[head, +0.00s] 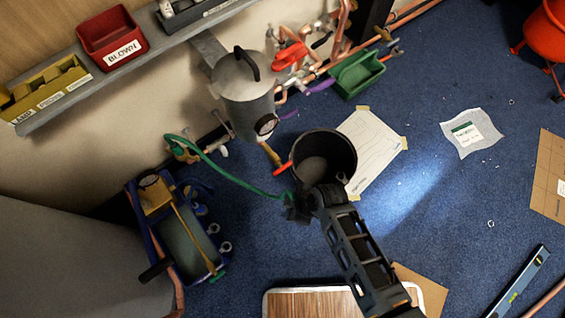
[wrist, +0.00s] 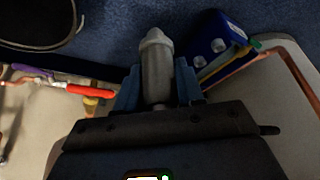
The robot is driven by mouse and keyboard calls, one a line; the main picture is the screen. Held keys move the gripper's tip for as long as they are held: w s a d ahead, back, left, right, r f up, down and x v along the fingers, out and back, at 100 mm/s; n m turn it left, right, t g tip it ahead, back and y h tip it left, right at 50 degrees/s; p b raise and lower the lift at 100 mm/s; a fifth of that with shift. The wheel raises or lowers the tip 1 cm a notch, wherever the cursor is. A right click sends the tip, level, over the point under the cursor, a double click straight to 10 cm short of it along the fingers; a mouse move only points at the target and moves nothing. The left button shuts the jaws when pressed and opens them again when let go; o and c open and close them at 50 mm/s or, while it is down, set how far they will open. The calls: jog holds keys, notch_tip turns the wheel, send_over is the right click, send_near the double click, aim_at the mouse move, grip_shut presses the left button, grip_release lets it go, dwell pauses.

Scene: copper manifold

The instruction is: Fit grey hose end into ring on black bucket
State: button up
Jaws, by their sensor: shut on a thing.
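The black bucket (head: 351,165) stands on the blue floor in the middle of the head view. Part of its dark rim shows at the top left of the wrist view (wrist: 42,47). My gripper (head: 299,205) is at the near left side of the bucket. In the wrist view its blue fingers (wrist: 157,88) are shut on the grey hose end (wrist: 156,58), whose tapered tip points away from my wrist. The green hose (head: 225,171) runs from the wall fitting to my gripper. The bucket's ring cannot be made out; my gripper may cover it.
A grey metal pot (head: 243,95) and copper pipes are behind the bucket. A red-handled part (head: 283,168) is close to the bucket's left side. A paper sheet (head: 385,140) lies beside it.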

jog(key=shift+w+d+b, duration=3.6)
jog(key=shift+w+d, duration=3.5)
jog(key=shift+d, duration=2.25)
notch_tip(320, 180, down, 7)
jog(key=b, duration=0.5)
jog(key=shift+b, duration=0.3)
jog(key=shift+f, duration=0.2)
jog(key=shift+f+b, duration=1.25)
jog(key=shift+f+b, duration=0.6)
jog(key=shift+f, duration=0.15)
jog(key=o, duration=1.2)
